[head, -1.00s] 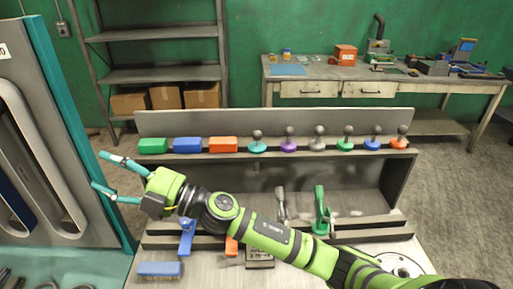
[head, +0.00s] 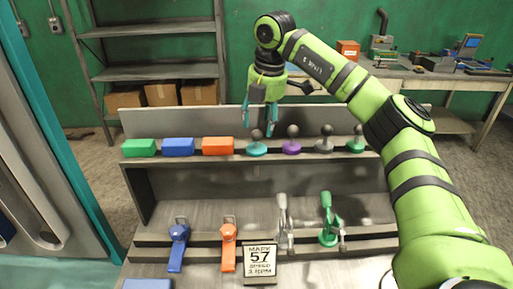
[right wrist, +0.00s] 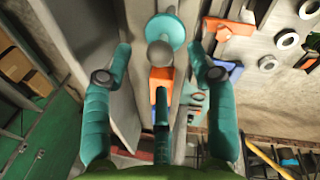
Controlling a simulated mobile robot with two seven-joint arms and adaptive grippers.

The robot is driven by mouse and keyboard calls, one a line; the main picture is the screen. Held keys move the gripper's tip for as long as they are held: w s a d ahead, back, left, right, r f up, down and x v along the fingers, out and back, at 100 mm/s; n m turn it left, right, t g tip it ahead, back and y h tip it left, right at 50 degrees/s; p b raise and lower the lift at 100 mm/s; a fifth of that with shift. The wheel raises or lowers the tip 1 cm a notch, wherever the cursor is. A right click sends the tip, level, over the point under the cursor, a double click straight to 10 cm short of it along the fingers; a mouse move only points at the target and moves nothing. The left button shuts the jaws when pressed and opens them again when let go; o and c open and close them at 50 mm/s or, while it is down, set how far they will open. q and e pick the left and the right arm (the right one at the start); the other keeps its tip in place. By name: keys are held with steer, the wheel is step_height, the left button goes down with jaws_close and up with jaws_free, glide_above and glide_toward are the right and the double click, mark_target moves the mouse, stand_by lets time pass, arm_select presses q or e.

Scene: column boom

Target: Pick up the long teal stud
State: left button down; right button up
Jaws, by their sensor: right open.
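The teal stud (head: 257,149) stands upright on the rack's upper ledge, a teal disc with a grey ball knob on top. It also shows in the right wrist view (right wrist: 178,30), its grey ball (right wrist: 160,53) between the fingertips. My right gripper (head: 259,122) points down just above it, with its teal fingers spread. In the right wrist view the right gripper (right wrist: 160,58) is open and empty. I cannot tell whether a finger touches the knob. My left gripper is not in view.
Green (head: 139,148), blue (head: 178,147) and orange (head: 218,146) blocks sit left of the stud. A purple stud (head: 291,148) stands close on its right, with more studs beyond. The rack's back panel (head: 180,120) rises behind. Clamps (head: 328,222) stand below.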

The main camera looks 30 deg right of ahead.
mark_target(258, 131)
steer(key=f+p, duration=0.1)
steer(key=f, duration=0.1)
steer(key=w+f+p, duration=0.1)
steer(key=f, duration=0.1)
steer(key=shift+a+f, duration=0.15)
steer(key=shift+f, duration=0.1)
steer(key=shift+w+f, duration=0.15)
steer(key=shift+f, duration=0.3)
steer(key=shift+a, duration=0.1)
jaws_close()
